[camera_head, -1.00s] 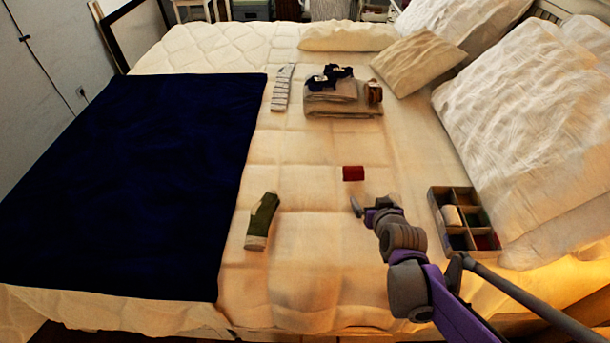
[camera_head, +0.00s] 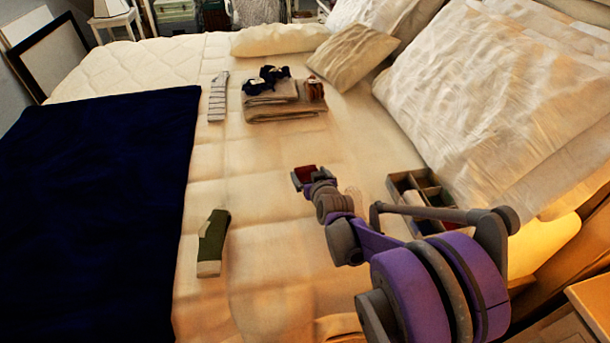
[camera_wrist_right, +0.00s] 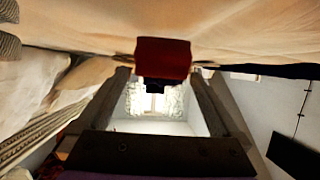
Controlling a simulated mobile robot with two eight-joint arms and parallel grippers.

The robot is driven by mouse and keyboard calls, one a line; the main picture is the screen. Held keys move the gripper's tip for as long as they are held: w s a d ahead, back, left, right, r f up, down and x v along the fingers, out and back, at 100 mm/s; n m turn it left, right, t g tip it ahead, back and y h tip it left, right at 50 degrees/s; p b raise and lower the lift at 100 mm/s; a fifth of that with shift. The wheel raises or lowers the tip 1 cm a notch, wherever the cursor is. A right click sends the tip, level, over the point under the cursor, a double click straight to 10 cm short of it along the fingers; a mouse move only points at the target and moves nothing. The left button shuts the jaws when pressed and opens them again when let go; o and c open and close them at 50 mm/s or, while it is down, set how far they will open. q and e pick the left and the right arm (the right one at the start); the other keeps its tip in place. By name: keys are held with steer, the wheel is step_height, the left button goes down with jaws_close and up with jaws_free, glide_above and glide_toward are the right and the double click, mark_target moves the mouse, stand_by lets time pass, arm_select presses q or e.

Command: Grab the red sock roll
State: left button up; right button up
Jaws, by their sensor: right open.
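The red sock roll (camera_head: 304,173) lies on the cream bed, and in the right wrist view it shows as a dark red block (camera_wrist_right: 163,57) at top centre. My right gripper (camera_head: 309,178) is at the roll, low over the bed. In the right wrist view its two fingers (camera_wrist_right: 163,76) are spread wide, with the roll between or just beyond their tips. There is a gap on each side, so it does not grip the roll. My left gripper is not in view.
A divided box (camera_head: 399,187) stands right of my right arm, partly hidden by it. A green sock (camera_head: 212,240) lies to the left, by a dark blue blanket (camera_head: 95,200). Folded towels (camera_head: 285,110) and a striped sock (camera_head: 218,97) lie farther back. Bare bed surrounds the roll.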

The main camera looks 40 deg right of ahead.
mark_target(308, 172)
steer(key=b+x, duration=0.1)
steer(key=x, duration=0.3)
steer(key=shift+a, duration=0.1)
steer(key=shift+r, duration=0.1)
steer(key=shift+c, duration=0.6)
steer(key=c, duration=1)
